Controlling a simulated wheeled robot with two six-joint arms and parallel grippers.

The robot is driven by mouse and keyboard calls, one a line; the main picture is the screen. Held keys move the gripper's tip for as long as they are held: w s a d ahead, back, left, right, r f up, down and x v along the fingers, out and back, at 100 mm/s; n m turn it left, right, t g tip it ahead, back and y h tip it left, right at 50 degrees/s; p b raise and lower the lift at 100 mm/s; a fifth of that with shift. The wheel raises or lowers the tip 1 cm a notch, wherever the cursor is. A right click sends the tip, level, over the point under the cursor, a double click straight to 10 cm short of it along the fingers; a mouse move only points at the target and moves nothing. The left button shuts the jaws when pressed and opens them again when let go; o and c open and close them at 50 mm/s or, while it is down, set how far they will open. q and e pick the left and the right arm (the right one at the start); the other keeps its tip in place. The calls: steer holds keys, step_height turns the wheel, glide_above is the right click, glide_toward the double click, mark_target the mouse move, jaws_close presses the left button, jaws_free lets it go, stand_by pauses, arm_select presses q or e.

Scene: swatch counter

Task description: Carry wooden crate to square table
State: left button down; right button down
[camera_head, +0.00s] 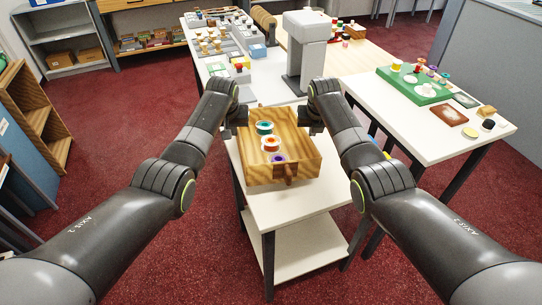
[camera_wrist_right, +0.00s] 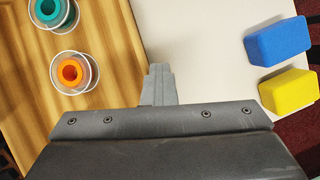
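The wooden crate (camera_head: 300,165) is a shallow box of striped wood with a small handle on its near side. It rests on a small white table (camera_head: 285,205) with a lower shelf. Spools with teal, orange and purple centres lie in it. My left gripper (camera_head: 241,127) is at its far left side and my right gripper (camera_head: 307,122) at its far right side. In the right wrist view, the right gripper's finger (camera_wrist_right: 158,85) is at the crate's edge (camera_wrist_right: 128,45); the grip is not clear. I cannot tell which table is the square one.
A white table (camera_head: 425,150) on the right holds a green tray (camera_head: 400,88) and small items. Blue (camera_wrist_right: 277,41) and yellow (camera_wrist_right: 289,90) blocks lie right of the crate. A grey stand (camera_head: 305,50) rises behind it. Red carpet (camera_head: 130,120) is open on the left.

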arm_select(q)
steer(key=shift+a+r, duration=0.15)
steer(key=shift+a, duration=0.5)
steer(key=c, duration=1.9)
jaws_free()
steer(key=shift+s+a, duration=0.1)
steer(key=shift+a, duration=0.25)
steer(key=shift+c, duration=0.2)
steer(key=shift+o, duration=1.1)
steer(key=shift+a, duration=0.2)
arm_select(e)
steer(key=shift+d+r, duration=0.1)
steer(key=shift+d, duration=1.1)
steer(key=c, duration=1.7)
jaws_free()
arm_select(q)
steer(key=shift+r, duration=0.1)
steer(key=v, duration=1.1)
steer(key=shift+s+r, duration=0.2)
steer(key=shift+r, duration=0.1)
arm_select(e)
steer(key=v, duration=1.2)
steer(key=shift+s, duration=0.1)
arm_select(q)
steer(key=shift+f, duration=0.1)
